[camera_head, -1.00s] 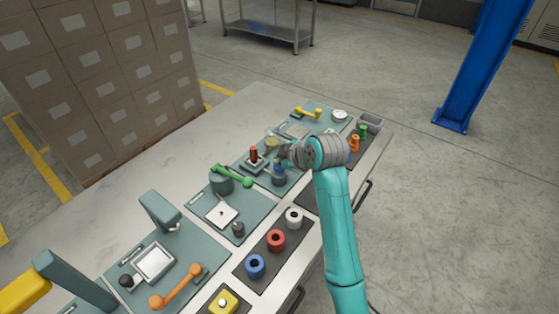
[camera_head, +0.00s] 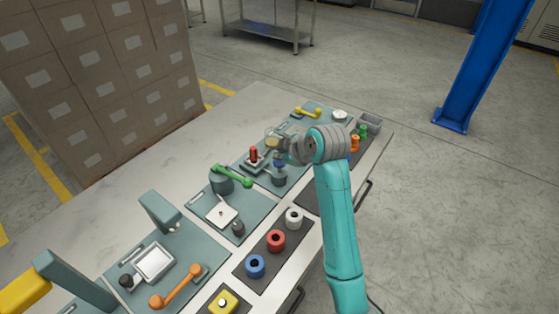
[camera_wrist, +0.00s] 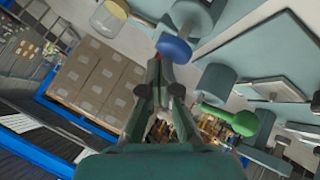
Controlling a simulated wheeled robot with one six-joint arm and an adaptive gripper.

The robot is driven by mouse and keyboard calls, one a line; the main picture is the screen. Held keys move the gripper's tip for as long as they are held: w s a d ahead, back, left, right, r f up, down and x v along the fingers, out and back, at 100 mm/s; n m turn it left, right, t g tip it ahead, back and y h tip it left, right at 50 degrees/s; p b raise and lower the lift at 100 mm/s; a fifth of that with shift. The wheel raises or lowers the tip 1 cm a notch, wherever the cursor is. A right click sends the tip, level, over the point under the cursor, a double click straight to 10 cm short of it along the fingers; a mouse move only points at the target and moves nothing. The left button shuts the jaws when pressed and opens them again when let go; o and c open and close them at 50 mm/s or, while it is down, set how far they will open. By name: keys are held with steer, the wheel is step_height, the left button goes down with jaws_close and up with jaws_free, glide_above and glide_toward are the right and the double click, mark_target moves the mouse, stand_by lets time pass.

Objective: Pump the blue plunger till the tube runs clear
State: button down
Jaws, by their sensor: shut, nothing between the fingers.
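The blue plunger (camera_head: 279,163) is a round blue knob on top of an upright grey cylinder (camera_head: 279,178) on a teal plate. My gripper (camera_head: 277,147) is shut and empty, just above and behind the knob in the head view. In the wrist view the blue knob (camera_wrist: 174,49) lies right at the tips of my closed fingers (camera_wrist: 158,68); I cannot tell whether they touch. A clear jar with a yellowish end (camera_wrist: 108,17) stands near the pump, and it also shows in the head view (camera_head: 271,142). I cannot make out the tube's contents.
A red knob on a stem (camera_head: 253,154) stands left of the pump. A green-handled lever (camera_head: 232,175) is nearer. Orange and green pieces (camera_head: 355,143) sit to the right. Blue, red and white rings (camera_head: 276,240) line the front edge. Stacked cartons (camera_head: 100,80) stand behind the table.

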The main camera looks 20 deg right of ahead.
steer(key=shift+r, duration=0.55)
steer(key=shift+r, duration=2.55)
